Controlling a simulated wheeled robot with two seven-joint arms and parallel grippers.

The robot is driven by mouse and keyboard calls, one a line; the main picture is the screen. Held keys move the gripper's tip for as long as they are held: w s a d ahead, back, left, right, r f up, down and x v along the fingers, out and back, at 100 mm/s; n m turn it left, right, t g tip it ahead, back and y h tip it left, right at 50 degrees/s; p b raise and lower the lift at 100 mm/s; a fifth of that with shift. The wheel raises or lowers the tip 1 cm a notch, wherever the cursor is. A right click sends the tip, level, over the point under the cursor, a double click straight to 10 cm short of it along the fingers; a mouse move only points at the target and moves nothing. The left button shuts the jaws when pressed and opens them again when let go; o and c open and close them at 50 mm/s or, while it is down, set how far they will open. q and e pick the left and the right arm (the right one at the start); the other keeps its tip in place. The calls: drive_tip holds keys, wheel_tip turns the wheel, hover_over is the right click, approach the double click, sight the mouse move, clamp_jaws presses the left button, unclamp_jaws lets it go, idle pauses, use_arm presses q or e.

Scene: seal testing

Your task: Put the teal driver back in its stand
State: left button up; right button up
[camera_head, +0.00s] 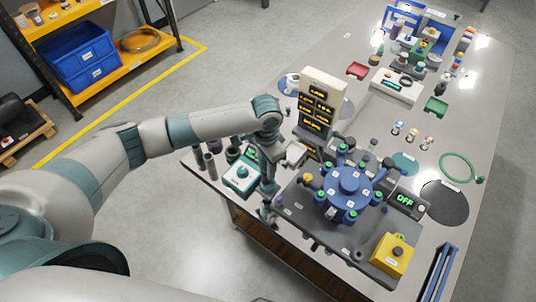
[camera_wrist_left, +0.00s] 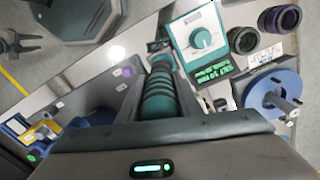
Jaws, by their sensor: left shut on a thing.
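My left gripper (camera_head: 268,190) is at the near left side of the table, beside the white-and-teal control box. It is shut on the teal driver (camera_wrist_left: 160,98). In the head view the driver is mostly hidden by the gripper and too small to make out. I cannot tell which thing is the driver's stand. My right gripper is not in view.
The control box (camera_head: 241,175) with a teal knob stands close to the gripper; it also shows in the left wrist view (camera_wrist_left: 199,42). A blue round fixture (camera_head: 349,186) stands on the dark plate to the right. A display tower (camera_head: 318,112) stands behind. A yellow box (camera_head: 392,256) is at near right.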

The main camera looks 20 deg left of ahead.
use_arm(q)
drive_tip(key=shift+w+d+r+m, duration=0.1)
drive_tip(key=shift+w+r+m, duration=0.15)
drive_tip(key=shift+w, duration=0.35)
drive_tip(key=shift+f, duration=0.1)
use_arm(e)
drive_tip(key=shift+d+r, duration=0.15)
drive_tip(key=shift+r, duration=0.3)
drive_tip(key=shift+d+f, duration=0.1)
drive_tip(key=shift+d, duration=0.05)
use_arm(q)
drive_tip(key=shift+f, duration=0.15)
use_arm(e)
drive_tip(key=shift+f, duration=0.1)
